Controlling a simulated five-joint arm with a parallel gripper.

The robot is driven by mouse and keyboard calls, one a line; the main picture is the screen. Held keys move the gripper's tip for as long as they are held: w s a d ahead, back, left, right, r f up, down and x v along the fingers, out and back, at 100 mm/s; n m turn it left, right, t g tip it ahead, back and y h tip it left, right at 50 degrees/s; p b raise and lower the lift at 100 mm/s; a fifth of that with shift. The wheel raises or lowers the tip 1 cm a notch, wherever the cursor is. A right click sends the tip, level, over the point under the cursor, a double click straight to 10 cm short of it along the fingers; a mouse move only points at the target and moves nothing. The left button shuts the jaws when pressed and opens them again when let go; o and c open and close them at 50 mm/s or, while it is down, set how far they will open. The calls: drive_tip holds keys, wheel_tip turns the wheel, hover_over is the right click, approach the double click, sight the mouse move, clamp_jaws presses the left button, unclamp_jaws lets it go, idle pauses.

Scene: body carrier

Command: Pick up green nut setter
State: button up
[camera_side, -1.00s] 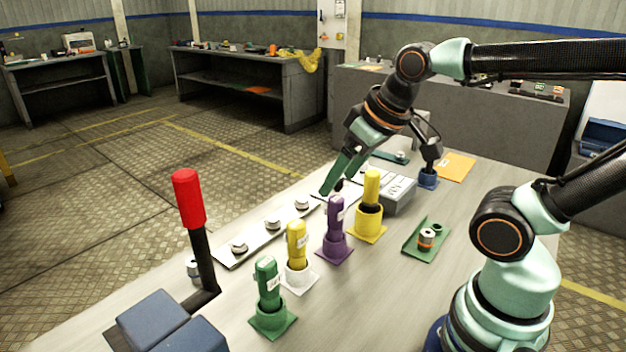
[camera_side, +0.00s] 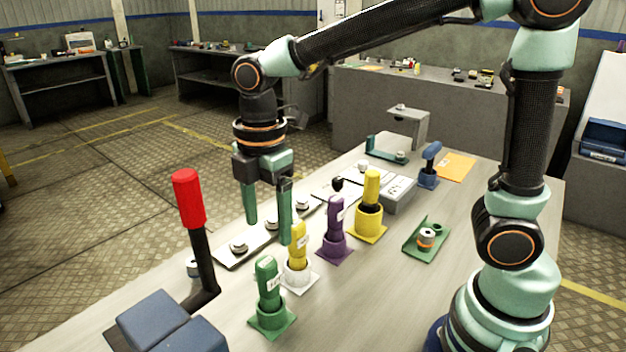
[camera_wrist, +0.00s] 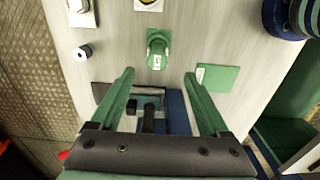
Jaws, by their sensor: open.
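The green nut setter (camera_side: 267,285) stands upright in a green square-based holder (camera_side: 272,320) near the front of the bench. It also shows in the wrist view (camera_wrist: 157,46), ahead of the fingertips and roughly between them. My gripper (camera_side: 268,232) points down with its two green fingers apart and nothing between them. In the side view it is above and behind the nut setter, close to the yellow one in the white holder. In the wrist view my gripper (camera_wrist: 160,74) is open.
A yellow tool (camera_side: 297,243) in a white holder, a purple tool (camera_side: 335,222) and another yellow tool (camera_side: 371,188) stand in a row behind. A red-handled lever (camera_side: 188,200) and blue blocks (camera_side: 160,322) are at the front left. A metal strip (camera_side: 228,260) with several knobs lies left.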

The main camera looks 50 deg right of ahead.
sight(267, 276)
wheel_tip(267, 276, down, 6)
drive_tip(key=shift+a, duration=0.1)
drive_tip(key=shift+w+a+f, duration=0.15)
drive_tip(key=shift+f, duration=1.4)
drive_tip(key=shift+w+a+f, duration=0.1)
drive_tip(key=shift+f, duration=1.45)
clamp_jaws()
